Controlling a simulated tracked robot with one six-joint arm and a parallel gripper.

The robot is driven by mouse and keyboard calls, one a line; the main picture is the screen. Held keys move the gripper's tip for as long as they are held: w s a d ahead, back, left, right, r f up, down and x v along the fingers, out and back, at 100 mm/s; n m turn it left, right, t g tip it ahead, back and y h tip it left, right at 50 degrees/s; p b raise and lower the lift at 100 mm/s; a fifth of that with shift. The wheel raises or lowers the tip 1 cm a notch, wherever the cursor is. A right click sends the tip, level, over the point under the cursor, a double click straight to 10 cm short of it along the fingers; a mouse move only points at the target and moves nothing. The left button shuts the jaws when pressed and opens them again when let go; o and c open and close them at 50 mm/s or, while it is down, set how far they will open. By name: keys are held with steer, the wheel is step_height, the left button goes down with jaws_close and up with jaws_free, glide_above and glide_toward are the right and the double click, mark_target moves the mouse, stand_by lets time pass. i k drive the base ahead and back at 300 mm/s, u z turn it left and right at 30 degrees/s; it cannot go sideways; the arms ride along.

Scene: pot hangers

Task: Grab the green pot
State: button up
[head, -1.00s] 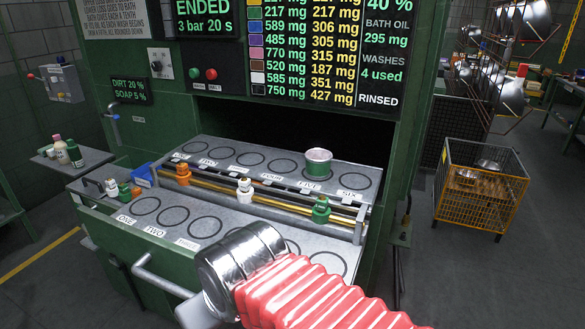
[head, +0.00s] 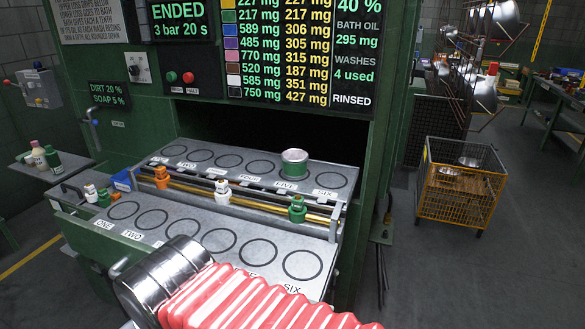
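The green pot (head: 294,164) is a small round pot with a green band and a pale top. It stands upright on the back row of the grey rack (head: 225,176), at the ring labelled FIVE. Nothing covers it. My arm's shiny metal joint and red ribbed sleeve cross the bottom of the head view, in front of the front row and well short of the pot. My gripper's fingers do not show, so whether they are open or shut is hidden.
A rail with orange, white and green valves (head: 297,208) runs between the pot's row and the front row of empty rings (head: 258,252). The green machine (head: 385,150) rises behind, with a dark opening. A yellow wire crate (head: 460,184) stands on the floor at right.

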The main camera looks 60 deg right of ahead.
mark_target(295, 164)
steer(key=z, duration=0.05)
steer(key=i, duration=1)
steer(key=u, duration=0.05)
